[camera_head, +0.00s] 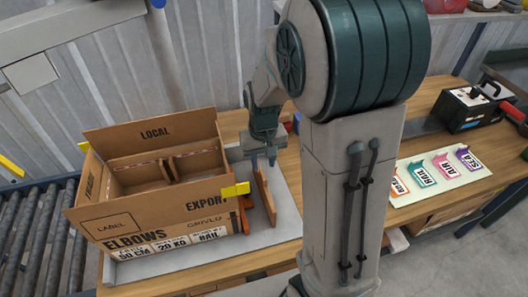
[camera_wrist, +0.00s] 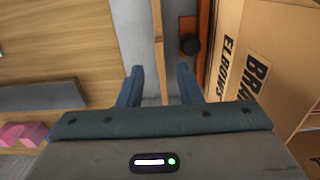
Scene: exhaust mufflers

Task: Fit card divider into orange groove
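A thin brown card divider (camera_head: 264,190) stands on edge on the grey board to the right of the open carton (camera_head: 150,222). Its top edge (camera_wrist: 158,45) shows as a narrow strip in the wrist view. My gripper (camera_head: 262,158) is directly above the divider. In the wrist view my gripper (camera_wrist: 161,84) is open, with one finger on each side of the strip and gaps between. The carton holds brown inner partitions (camera_head: 185,163). I cannot make out an orange groove inside it.
An orange fixture (camera_head: 244,213) with a black knob (camera_wrist: 189,46) stands between divider and carton. A white sheet of coloured labels (camera_head: 440,176) and a black box (camera_head: 474,106) lie right.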

